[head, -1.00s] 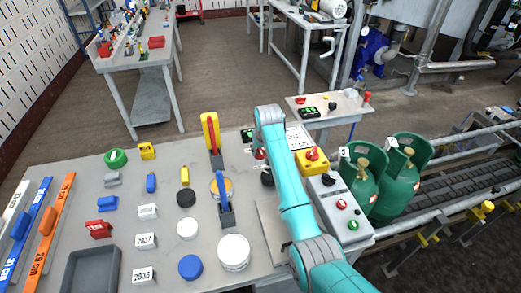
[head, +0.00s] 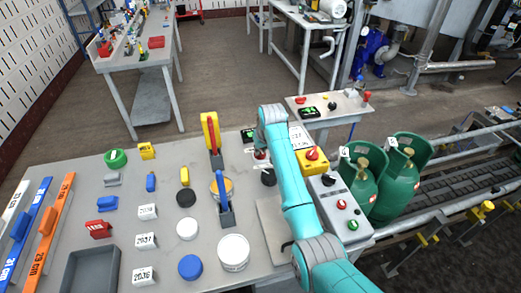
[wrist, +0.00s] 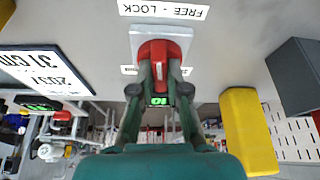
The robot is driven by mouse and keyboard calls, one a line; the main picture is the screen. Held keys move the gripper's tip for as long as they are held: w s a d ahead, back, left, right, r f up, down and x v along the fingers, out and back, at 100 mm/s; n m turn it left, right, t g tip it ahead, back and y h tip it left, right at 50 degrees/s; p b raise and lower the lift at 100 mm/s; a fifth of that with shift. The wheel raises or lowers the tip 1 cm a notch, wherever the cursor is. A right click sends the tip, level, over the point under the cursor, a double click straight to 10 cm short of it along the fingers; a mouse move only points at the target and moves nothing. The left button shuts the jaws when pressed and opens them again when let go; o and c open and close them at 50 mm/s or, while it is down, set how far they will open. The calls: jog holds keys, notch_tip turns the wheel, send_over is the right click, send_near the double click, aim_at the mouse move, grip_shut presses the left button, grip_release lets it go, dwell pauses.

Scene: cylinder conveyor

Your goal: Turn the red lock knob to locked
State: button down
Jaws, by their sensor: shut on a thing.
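The red lock knob (wrist: 160,49) sits on a white plate (wrist: 136,35) in the wrist view, below a label (wrist: 163,10) that reads "FREE - LOCK" upside down. My gripper (wrist: 160,70) has one finger on each side of the knob and is shut on it. The knob's lower part is partly hidden between the fingers, and I cannot tell its exact turn against the label. In the head view my arm covers most of the gripper and the knob.
A yellow box (wrist: 248,130) and a dark grey block (wrist: 295,75) stand right of the knob in the wrist view. In the head view, a control box (head: 340,205) and green gas cylinders (head: 403,170) stand right of my arm. Lever valves (head: 222,200) stand to its left.

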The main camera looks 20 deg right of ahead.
jog(key=n, duration=0.2)
jog(key=n+y, duration=0.1)
jog(key=n, duration=0.1)
jog(key=shift+d+g+y, duration=0.15)
jog(key=shift+g+y, duration=0.15)
jog(key=n+g+y, duration=0.1)
jog(key=n, duration=0.3)
jog(key=shift+w+n, duration=0.15)
jog(key=shift+n, duration=0.25)
jog(key=n+g+y, duration=0.1)
jog(key=n, duration=0.2)
jog(key=shift+n, duration=0.3)
jog(key=shift+w+n+g, duration=0.1)
jog(key=shift+n+g, duration=0.8)
jog(key=shift+n, duration=1.1)
jog(key=shift+d, duration=0.1)
jog(key=c, duration=1.2)
grip_release()
jog(key=shift+o, duration=0.2)
